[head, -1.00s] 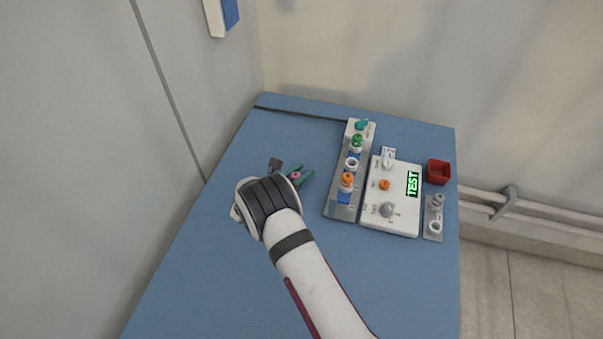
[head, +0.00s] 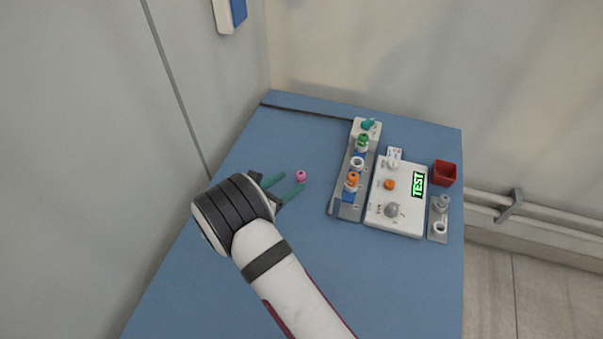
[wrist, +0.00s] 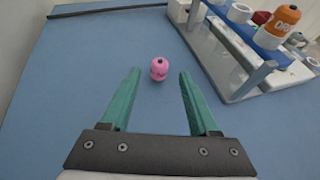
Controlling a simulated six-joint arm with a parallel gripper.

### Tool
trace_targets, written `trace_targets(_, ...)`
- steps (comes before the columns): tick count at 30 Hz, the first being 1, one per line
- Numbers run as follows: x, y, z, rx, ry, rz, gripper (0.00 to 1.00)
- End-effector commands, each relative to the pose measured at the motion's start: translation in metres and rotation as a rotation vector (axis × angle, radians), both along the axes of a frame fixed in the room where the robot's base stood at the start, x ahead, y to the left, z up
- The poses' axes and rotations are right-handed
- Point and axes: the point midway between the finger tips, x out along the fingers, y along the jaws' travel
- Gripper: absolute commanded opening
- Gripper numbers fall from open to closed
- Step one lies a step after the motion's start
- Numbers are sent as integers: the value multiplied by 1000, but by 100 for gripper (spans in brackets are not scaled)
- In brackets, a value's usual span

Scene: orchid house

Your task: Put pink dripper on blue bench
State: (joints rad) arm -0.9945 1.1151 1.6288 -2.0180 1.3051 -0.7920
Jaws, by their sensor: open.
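The pink dripper (head: 301,176) stands on the blue bench (head: 330,270), apart from the other things. It also shows in the wrist view (wrist: 159,69), upright just beyond the fingertips and between their lines. My gripper (head: 290,183) is open and empty, with its green fingers pointing at the dripper from the left. In the wrist view the gripper (wrist: 158,75) has a clear gap between its fingers, and nothing touches the dripper.
A rack (head: 345,207) with orange and green drippers stands to the right. Beside it are a white device (head: 402,222) with a green TEST display, a red box (head: 443,173) and a small grey holder (head: 437,238). The bench's front and left are clear.

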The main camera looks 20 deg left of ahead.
Motion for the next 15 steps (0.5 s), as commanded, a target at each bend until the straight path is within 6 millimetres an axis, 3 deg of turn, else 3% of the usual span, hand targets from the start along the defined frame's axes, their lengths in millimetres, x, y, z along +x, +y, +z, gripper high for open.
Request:
trace_targets(4,-20,7,9,2,-1,1,61)
trace_targets(10,-24,3,14,11,0,-21,61)
trace_targets(11,-21,-4,20,32,-3,-55,61)
trace_targets(13,-14,-43,46,128,-11,-225,61)
trace_targets(14,-12,-68,61,188,-19,-331,61)
trace_targets(15,-15,-107,83,286,-34,-503,61)
